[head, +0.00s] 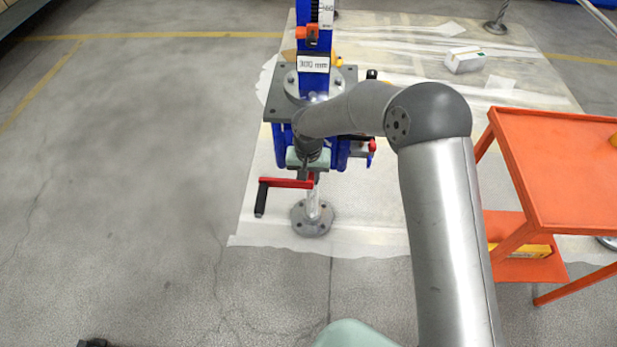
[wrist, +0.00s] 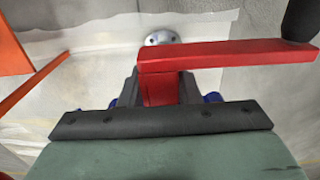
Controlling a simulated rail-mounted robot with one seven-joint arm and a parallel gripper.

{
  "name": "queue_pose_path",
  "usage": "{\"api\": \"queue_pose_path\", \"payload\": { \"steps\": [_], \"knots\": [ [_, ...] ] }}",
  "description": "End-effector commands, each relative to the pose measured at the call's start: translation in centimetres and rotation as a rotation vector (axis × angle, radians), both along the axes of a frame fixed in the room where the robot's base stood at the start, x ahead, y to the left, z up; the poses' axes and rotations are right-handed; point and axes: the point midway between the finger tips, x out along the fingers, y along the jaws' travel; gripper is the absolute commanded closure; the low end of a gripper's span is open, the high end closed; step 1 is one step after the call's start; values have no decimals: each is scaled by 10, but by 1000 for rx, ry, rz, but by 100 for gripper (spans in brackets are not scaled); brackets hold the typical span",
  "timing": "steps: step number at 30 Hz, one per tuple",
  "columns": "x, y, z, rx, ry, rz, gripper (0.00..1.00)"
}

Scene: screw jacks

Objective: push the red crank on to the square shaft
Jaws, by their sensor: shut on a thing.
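The red crank (head: 283,183) shows in front of the blue screw jack (head: 315,40), below my gripper (head: 311,174). Its red arm points left in the head view and ends in a black handle that hangs down. In the wrist view the red crank (wrist: 225,55) has its hub between the dark fingers of my gripper (wrist: 160,90), and its arm runs right to the black handle (wrist: 301,20). My gripper is shut on the hub. The square shaft is hidden, so I cannot tell whether the crank is touching it.
A grey round foot (head: 312,217) stands on the floor below the crank. An orange cart (head: 565,165) stands to the right of my arm. A white box (head: 465,60) lies on the pale floor sheet (head: 400,215). The floor to the left is clear.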

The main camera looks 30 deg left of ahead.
Motion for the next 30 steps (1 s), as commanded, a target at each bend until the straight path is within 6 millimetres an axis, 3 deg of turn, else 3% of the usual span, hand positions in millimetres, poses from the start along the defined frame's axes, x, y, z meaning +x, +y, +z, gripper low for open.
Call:
{"api": "queue_pose_path", "payload": {
  "steps": [30],
  "knots": [
    [21,12,1,3,-2,0,100]
  ]
}}
